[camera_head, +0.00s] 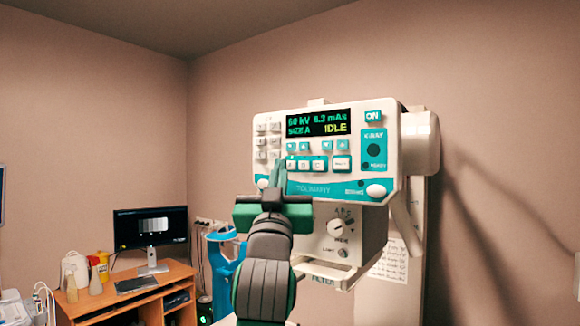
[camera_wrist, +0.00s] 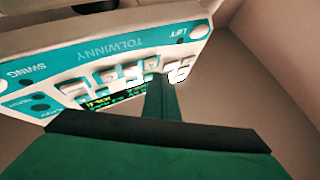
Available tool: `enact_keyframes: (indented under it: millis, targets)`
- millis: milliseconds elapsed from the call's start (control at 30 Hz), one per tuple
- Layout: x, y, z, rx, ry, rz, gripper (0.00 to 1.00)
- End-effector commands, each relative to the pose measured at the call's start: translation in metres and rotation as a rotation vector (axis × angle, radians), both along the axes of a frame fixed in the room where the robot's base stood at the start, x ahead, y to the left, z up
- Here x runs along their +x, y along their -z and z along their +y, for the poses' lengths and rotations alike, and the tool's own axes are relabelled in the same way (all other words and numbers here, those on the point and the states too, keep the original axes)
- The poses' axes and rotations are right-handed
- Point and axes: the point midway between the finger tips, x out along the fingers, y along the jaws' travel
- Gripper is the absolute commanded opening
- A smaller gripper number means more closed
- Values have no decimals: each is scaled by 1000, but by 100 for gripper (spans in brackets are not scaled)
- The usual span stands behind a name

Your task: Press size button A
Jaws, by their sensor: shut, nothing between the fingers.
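The white and teal control panel (camera_head: 330,187) faces me. Its display (camera_head: 319,123) reads 60 kV, 6.3 mAs, SIZE A and IDLE. Size button A (camera_head: 291,166) is the leftmost of the row A, B, C below the display. My gripper (camera_head: 278,168) is shut and empty, with its fingers pointing at the panel just left of and partly over button A's edge. In the wrist view the panel (camera_wrist: 125,48) appears upside down, and my gripper's fingertips (camera_wrist: 158,77) are close to the button row. I cannot tell whether they touch a button.
A column of small buttons (camera_head: 268,142) lies left of the display. The ON button (camera_head: 373,116) is at the upper right. A collimator box with a knob (camera_head: 337,227) hangs below the panel. A desk (camera_head: 130,296) with a monitor (camera_head: 150,227) stands at the left.

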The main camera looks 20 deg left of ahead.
Motion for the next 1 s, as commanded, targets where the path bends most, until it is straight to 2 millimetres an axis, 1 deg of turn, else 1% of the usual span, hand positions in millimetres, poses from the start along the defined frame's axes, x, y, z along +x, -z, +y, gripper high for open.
enact_keyframes:
  millis: [167,600,700,1000]
  targets:
    - [-4,0,2,0,-1,-1,0]
    - [-39,-1,14,1,-1,-2,0]
    - [-45,0,16,0,-1,-1,0]
    - [-47,0,17,-1,-1,0,0]
